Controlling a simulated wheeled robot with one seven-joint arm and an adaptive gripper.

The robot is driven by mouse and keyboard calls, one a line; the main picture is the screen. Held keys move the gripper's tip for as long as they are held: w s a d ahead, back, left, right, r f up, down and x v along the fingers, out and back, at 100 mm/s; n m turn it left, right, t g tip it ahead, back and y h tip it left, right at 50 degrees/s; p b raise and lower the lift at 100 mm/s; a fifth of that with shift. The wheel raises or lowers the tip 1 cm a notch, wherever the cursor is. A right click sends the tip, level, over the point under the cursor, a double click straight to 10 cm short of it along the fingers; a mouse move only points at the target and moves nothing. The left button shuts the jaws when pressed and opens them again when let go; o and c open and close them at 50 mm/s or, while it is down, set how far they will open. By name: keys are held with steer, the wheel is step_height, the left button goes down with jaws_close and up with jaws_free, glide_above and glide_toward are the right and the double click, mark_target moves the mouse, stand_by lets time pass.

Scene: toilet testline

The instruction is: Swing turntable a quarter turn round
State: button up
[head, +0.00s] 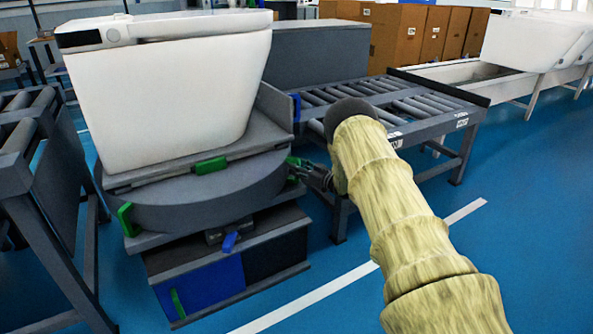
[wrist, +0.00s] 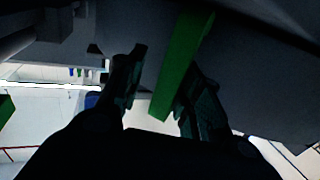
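The turntable (head: 210,197) is a round grey disc on a dark stand with a blue panel. It carries a white toilet (head: 175,95) on a grey plate. Green handles stick out of it, one at the left (head: 128,219) and one at the front (head: 211,165). My gripper (head: 297,168) is at the turntable's right rim, by another green handle. In the wrist view this green handle (wrist: 180,65) runs between the two fingers of my gripper (wrist: 166,62). It is close to the right finger, with a gap to the left finger. Contact is unclear.
A roller conveyor (head: 400,105) stands to the right behind my gripper. Another roller conveyor (head: 25,125) stands close at the left. A grey box (head: 318,52) and cardboard boxes (head: 398,35) are at the back. The blue floor at the front right is clear.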

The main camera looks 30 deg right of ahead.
steer(key=shift+o, duration=0.9)
steer(key=shift+w+d+r, duration=0.15)
steer(key=shift+w+r, duration=0.15)
steer(key=shift+r, duration=0.25)
steer(key=shift+a+r, duration=0.1)
steer(key=shift+a, duration=0.2)
steer(key=shift+s, duration=0.1)
steer(key=shift+s+d, duration=0.1)
steer(key=shift+s, duration=0.15)
steer(key=f+v, duration=0.1)
steer(key=v, duration=1.1)
steer(key=shift+f, duration=0.25)
